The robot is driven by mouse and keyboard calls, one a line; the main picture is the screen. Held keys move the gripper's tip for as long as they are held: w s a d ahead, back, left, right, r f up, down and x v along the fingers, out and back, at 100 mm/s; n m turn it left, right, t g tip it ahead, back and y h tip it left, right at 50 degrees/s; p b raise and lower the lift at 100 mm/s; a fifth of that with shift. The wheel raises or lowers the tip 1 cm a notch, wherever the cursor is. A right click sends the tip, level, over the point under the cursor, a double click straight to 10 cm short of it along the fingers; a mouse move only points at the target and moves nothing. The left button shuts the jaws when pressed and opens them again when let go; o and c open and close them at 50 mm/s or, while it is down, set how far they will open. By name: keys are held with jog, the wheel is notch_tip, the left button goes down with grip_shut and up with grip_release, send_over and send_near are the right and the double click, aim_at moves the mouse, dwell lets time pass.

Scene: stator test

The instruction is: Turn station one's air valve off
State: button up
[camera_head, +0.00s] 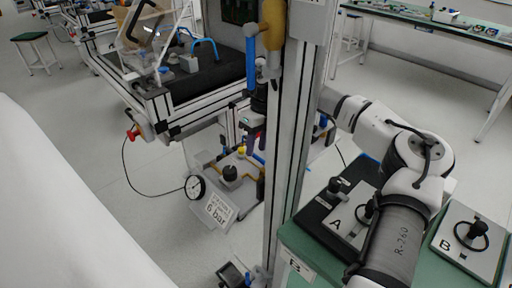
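No label I can read names station one or its air valve. A red handle-like part (133,134) sits at the near corner of the test bench, with a black hose hanging from it. I cannot tell which part is the valve. My arm reaches behind the metal column; what seems to be my gripper (254,140) points down above the plate, its fingers too small to judge.
The metal column (293,140) blocks the middle. The test bench (190,90) with a tilted clear cover is behind left. A green table (318,255) at right holds plates marked A (343,222) and B (462,254). Floor is open at left.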

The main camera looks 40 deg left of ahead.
notch_tip(320, 180, up, 12)
jog(key=w, duration=0.2)
jog(key=shift+w+d+r, duration=0.15)
jog(key=shift+w, duration=0.05)
dwell(0.4)
